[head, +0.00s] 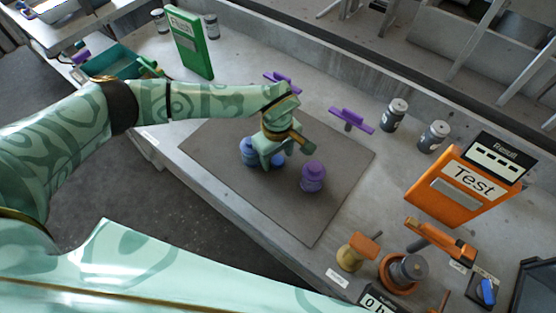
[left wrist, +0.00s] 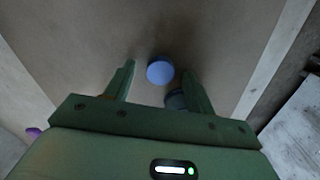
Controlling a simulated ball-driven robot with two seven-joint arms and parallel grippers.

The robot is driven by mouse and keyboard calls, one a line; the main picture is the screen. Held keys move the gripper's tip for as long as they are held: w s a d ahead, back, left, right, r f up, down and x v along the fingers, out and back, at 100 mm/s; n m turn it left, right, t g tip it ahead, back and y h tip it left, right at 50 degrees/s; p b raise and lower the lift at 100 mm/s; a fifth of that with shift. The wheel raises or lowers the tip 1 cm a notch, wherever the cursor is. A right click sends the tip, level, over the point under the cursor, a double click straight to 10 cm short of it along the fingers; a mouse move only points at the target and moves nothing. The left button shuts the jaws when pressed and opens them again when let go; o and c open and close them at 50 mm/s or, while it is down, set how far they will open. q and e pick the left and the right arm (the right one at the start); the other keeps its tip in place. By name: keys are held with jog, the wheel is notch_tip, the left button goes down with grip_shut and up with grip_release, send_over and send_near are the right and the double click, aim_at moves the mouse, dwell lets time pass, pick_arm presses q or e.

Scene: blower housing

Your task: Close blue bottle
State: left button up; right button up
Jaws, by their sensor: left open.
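Blue bottle parts stand on the grey mat (head: 215,150), partly hidden by my left gripper in the head view. A blue piece (head: 248,147) shows at the left of the gripper, and more blue shows just behind the fingers. In the left wrist view a bright blue round top (left wrist: 160,71) lies between the fingertips, and a darker blue round piece (left wrist: 175,99) sits by the right finger, partly hidden. I cannot tell for sure which is the cap. My left gripper (head: 284,152) points down over them, open, with nothing gripped. My right gripper is not in view.
A purple bottle (head: 313,177) stands on the mat right of the gripper. Purple tools (head: 351,120), grey jars (head: 395,114), an orange Test case (head: 463,185), a green case (head: 190,45) and orange tools (head: 358,250) surround the mat. The mat's front is clear.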

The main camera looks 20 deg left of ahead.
aim_at(277, 160)
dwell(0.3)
pick_arm(q)
jog(key=c, duration=1)
jog(key=shift+r, duration=0.6)
notch_tip(277, 160, up, 3)
jog(key=shift+s+f+p, duration=0.1)
jog(key=shift+f+p, duration=0.05)
jog(key=shift+p, duration=0.5)
jog(key=s+a+r+p, duration=0.1)
jog(key=s+r, duration=0.2)
jog(key=s, duration=0.1)
jog(key=s+r+p, duration=0.1)
jog(key=s+r, duration=0.2)
jog(key=s, duration=0.2)
jog(key=s+a+r+p, duration=0.1)
jog(key=s+r, duration=0.2)
jog(key=s, duration=0.1)
jog(key=shift+s+a, duration=0.25)
jog(key=shift+a, duration=0.1)
